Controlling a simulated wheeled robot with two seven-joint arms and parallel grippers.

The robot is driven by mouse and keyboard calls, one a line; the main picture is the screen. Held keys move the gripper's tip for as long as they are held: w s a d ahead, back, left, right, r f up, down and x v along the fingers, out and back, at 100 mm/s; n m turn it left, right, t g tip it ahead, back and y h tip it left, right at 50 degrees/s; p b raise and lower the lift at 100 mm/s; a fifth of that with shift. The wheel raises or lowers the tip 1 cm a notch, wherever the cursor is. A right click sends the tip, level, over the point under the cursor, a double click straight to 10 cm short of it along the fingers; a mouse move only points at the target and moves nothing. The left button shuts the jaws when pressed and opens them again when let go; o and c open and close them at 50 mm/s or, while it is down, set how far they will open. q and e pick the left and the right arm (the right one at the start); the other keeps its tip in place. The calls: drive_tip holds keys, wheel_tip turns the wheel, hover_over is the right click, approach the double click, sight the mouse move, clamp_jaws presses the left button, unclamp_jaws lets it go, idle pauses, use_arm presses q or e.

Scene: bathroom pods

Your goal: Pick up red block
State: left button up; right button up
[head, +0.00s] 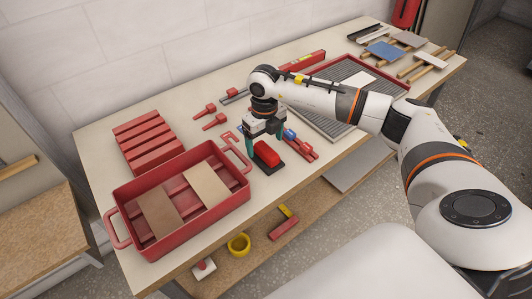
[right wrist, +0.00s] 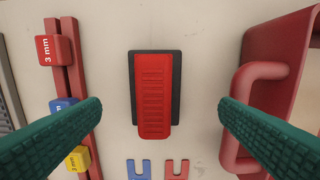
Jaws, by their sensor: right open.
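The red block (head: 266,153) lies on the workbench between the red tray and the metal grate. In the right wrist view the red block (right wrist: 154,95) is ribbed on top and sits on a dark grey base (right wrist: 176,80). My right gripper (head: 264,146) is above it, pointing down. In the right wrist view its two green textured fingers (right wrist: 160,108) are wide open, one to each side of the block and apart from it. My left gripper is not in view.
A red tray (head: 122,194) with flat boards stands at the left; its handle (right wrist: 238,100) is close to one finger. Red bars with 3 mm cubes (right wrist: 55,50) lie by the other finger. Small blue and red U-shaped pieces (right wrist: 140,170) lie near the block.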

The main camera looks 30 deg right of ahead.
sight(266, 149)
drive_tip(key=shift+w+f, duration=0.1)
drive_tip(key=shift+f, duration=0.55)
drive_tip(key=f, duration=0.1)
drive_tip(key=f+p, duration=0.1)
drive_tip(key=f, duration=0.2)
drive_tip(key=shift+d+f+p, duration=0.2)
drive_tip(key=shift+d+p, duration=0.15)
drive_tip(key=shift+f, duration=0.3)
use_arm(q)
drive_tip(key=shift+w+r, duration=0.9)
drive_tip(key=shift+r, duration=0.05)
use_arm(e)
drive_tip(key=shift+c, duration=0.6)
drive_tip(key=shift+c, duration=1.4)
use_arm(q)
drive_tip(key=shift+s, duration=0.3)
use_arm(e)
drive_tip(key=c, duration=0.8)
